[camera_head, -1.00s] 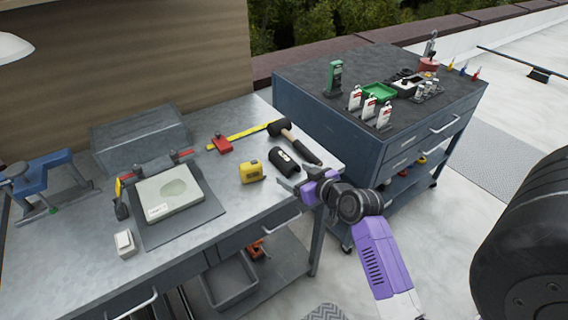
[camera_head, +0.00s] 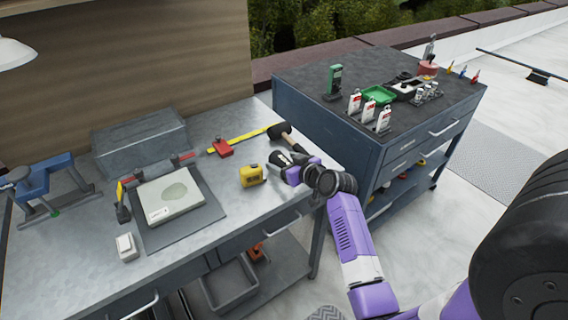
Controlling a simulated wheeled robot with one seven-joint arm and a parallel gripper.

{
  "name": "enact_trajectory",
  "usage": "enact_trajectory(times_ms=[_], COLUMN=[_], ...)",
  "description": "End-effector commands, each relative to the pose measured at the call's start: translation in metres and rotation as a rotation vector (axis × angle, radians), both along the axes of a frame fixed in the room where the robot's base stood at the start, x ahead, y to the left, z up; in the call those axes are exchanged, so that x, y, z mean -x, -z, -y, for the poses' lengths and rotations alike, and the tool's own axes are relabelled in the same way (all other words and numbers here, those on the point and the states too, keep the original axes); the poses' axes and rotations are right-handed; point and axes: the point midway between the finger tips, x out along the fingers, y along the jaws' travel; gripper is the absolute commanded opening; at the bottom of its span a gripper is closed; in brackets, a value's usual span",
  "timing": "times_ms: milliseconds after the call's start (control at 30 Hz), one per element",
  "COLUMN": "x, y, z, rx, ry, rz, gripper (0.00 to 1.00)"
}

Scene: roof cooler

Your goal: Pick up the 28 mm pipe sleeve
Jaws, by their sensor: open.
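The 28 mm pipe sleeve seems to be the short black cylinder (camera_head: 277,157) near the right end of the metal workbench. It lies on its side, and its upper left end shows. My gripper (camera_head: 283,168) is over or at its near part and hides much of it. The jaws are open. I cannot tell whether the fingers touch the sleeve or stand on both sides of it.
A black mallet (camera_head: 278,130) lies just behind the sleeve, its handle partly behind my gripper. A dark drawer cabinet (camera_head: 330,130) stands to the right.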

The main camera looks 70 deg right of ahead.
Motion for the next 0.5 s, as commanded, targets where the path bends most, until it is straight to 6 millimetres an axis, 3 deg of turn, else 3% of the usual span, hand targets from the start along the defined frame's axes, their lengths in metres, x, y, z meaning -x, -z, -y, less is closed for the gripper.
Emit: enact_trajectory(times_ms=[200, 500], x=[-0.0006, -0.0005], y=[0.0008, 0.0008], z=[0.0004, 0.0003], rx=[0.000, -0.001], ry=[0.000, 0.000], rz=[0.000, -0.001], gripper=[0.74, 0.17])
